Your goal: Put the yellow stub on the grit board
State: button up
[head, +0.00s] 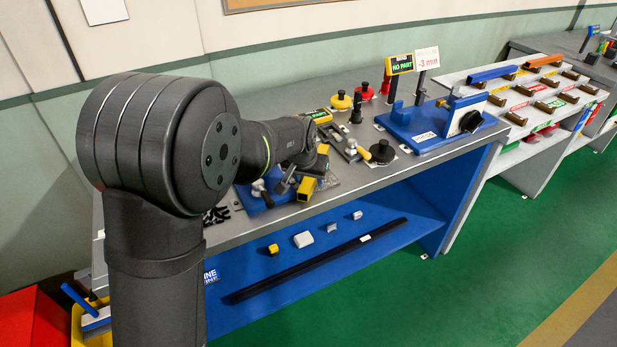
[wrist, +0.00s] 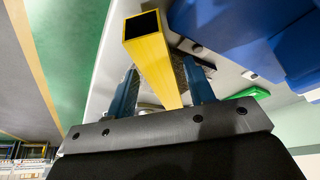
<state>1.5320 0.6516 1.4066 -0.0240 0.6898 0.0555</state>
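A small yellow stub (head: 273,249) lies on the blue lower shelf, at the left end of a row of small offcuts. A longer yellow square tube (head: 307,189) is at the bench's front edge beside my gripper (head: 291,184), partly hidden by it. In the wrist view the hollow tube (wrist: 155,62) shows between the two blue fingers of my gripper (wrist: 161,78). Gaps show on both sides of the tube, and the fingers stand apart. I cannot tell which surface is the grit board.
White and grey offcuts (head: 303,239) and a long black bar (head: 318,262) lie on the shelf. A blue fixture (head: 432,124) stands on the bench (head: 360,178) at right. A white rack (head: 540,105) with several labelled slots is farther right. The green floor in front is clear.

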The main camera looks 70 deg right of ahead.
jog(key=shift+r, duration=0.15)
jog(key=v, duration=1.2)
jog(key=x, duration=1.2)
notch_tip(320, 180, up, 2)
jog(key=shift+r, duration=0.8)
